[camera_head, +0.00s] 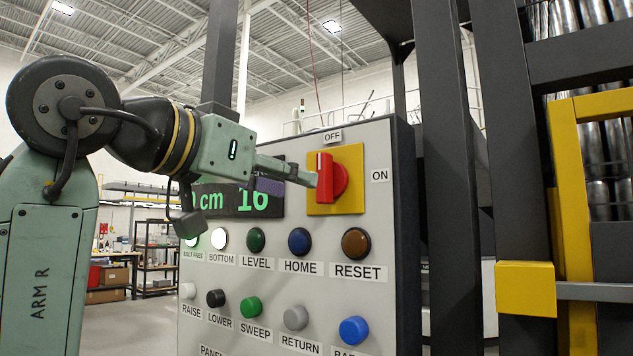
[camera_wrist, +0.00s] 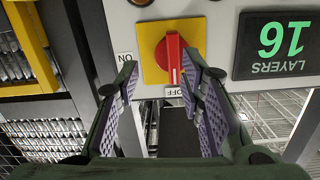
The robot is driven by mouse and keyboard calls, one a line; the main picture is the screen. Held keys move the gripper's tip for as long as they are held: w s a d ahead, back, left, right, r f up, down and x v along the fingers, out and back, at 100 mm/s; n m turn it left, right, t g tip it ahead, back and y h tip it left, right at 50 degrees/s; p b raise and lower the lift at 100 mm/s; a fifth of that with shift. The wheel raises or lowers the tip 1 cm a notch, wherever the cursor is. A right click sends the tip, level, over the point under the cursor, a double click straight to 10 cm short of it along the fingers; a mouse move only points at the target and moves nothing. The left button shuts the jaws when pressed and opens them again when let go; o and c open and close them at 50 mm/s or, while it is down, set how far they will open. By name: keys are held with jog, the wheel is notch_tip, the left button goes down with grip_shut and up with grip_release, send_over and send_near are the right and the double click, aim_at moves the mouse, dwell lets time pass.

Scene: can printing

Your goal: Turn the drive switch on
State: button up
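The drive switch is a red rotary knob (camera_head: 331,178) on a yellow square plate (camera_head: 349,154) at the upper part of the grey control panel. An OFF label (camera_head: 332,136) is above it and an ON label (camera_head: 379,176) is to its right. The knob's raised handle stands upright, toward OFF. My gripper (camera_head: 316,180) reaches in from the left with its fingertips close to the knob. In the wrist view the switch (camera_wrist: 171,55) appears upside down, between and beyond the two spread purple-padded fingers (camera_wrist: 158,75). The gripper is open and empty; contact with the knob cannot be told.
Several push buttons, such as LEVEL (camera_head: 256,239) and RESET (camera_head: 356,243), sit below the switch. A display (camera_head: 245,200) reading 16 is partly behind my gripper. Dark posts (camera_head: 451,180) and a yellow frame (camera_head: 571,200) stand right of the panel.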

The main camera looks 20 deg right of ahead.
aim_at(319, 172)
jog(key=shift+n+t+h, duration=0.3)
jog(key=shift+n+t, duration=0.1)
jog(key=shift+n, duration=0.3)
jog(key=w+d+p, duration=0.1)
jog(key=w+d, duration=0.1)
jog(key=w+d+r+p, duration=0.1)
jog(key=w+d, duration=0.1)
jog(key=w+d+r+p, duration=0.1)
jog(key=w+d, duration=0.1)
jog(key=w, duration=0.1)
jog(key=shift+d+r, duration=0.1)
jog(key=shift+c, duration=0.6)
grip_shut()
